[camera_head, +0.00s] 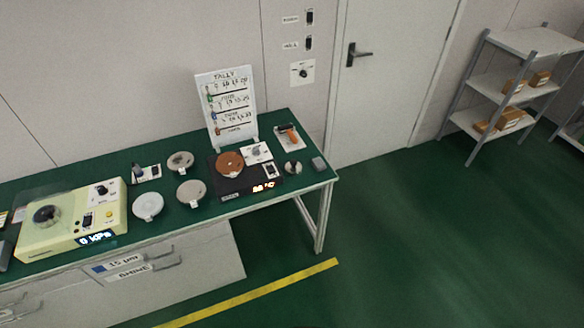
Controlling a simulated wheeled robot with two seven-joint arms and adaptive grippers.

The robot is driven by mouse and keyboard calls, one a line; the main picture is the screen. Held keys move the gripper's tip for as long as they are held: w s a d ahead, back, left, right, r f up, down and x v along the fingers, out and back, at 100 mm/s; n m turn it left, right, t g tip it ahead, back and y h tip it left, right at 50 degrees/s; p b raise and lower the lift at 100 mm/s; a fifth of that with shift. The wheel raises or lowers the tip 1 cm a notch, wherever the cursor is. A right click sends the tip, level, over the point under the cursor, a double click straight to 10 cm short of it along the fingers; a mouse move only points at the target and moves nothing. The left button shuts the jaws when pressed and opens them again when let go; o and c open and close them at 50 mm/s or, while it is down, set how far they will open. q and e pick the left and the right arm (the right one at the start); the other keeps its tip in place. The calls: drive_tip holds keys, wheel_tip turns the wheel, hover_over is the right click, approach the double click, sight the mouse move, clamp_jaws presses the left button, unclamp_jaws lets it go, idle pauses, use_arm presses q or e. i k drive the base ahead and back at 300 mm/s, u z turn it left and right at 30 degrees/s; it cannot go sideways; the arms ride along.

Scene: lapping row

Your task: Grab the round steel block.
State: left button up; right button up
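A small round metallic piece (293,168) with a dark top stands near the right end of the green bench; it looks like the round steel block, though it is too small to be sure. A small grey block with squarer edges (319,163) sits to its right, by the bench's right edge. The two are apart. Neither of my grippers is in view.
The green bench (75,178) also holds a dark scale with a brown disc (229,164), several pale discs, a cream machine (70,221), a tally board (227,105) and an orange-handled roller (289,136). Open floor lies right of the bench, before a shelf rack (530,42).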

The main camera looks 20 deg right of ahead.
sight(293, 168)
drive_tip(key=u, duration=0.65)
drive_tip(key=i, duration=1.05)
drive_tip(key=z, duration=0.5)
drive_tip(key=i, duration=0.8)
drive_tip(key=z, duration=0.9)
